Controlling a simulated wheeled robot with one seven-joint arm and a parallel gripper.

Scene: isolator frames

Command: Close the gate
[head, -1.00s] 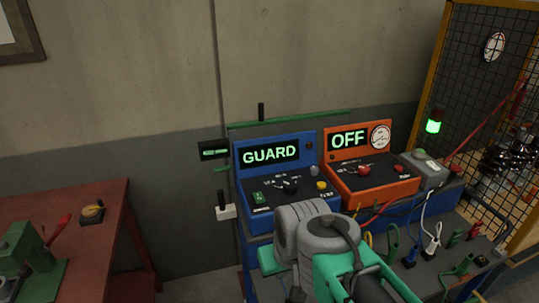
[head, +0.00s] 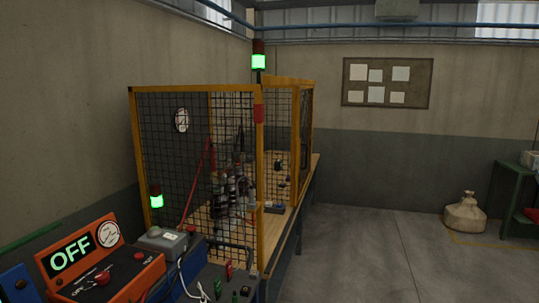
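A cage of black mesh in yellow frames (head: 134,150) stands on a wooden bench top (head: 292,235) left of centre. A narrow mesh panel (head: 307,125) at its right side is seen almost edge-on, with a dark upright part on it that may be a handle. This panel may be the gate; I cannot tell whether it is open or closed. My gripper is not in view.
A stack light (head: 258,60) above the cage corner glows green, as does a small lamp (head: 156,200). An orange panel (head: 100,265) reading OFF, a grey box (head: 162,241) and cables are at lower left. Floor (head: 385,255) right of the bench is clear, up to a sack (head: 465,213).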

